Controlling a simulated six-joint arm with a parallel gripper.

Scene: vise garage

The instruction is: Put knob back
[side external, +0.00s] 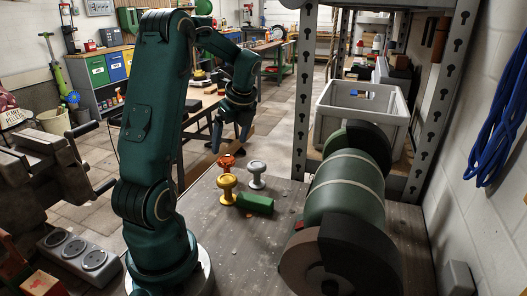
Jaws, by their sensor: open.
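Several knob-like pieces stand close together on the grey bench top (215,240): an orange-red knob (226,162), a yellow knob (227,186) and a silver-white knob (257,172). A green block-like piece (255,203) lies just in front of them. My gripper (230,143) points down with its fingers apart. In the picture it is just above the orange-red knob; I cannot tell the exact height or depth gap. Nothing shows between the fingers. I cannot tell where a knob belongs.
A large green bench grinder (345,190) with dark wheel guards fills the bench's right side. A grey metal shelf with a grey bin (362,110) stands behind. A vise (40,165) and a socket strip (75,255) are at left. The bench front is mostly clear.

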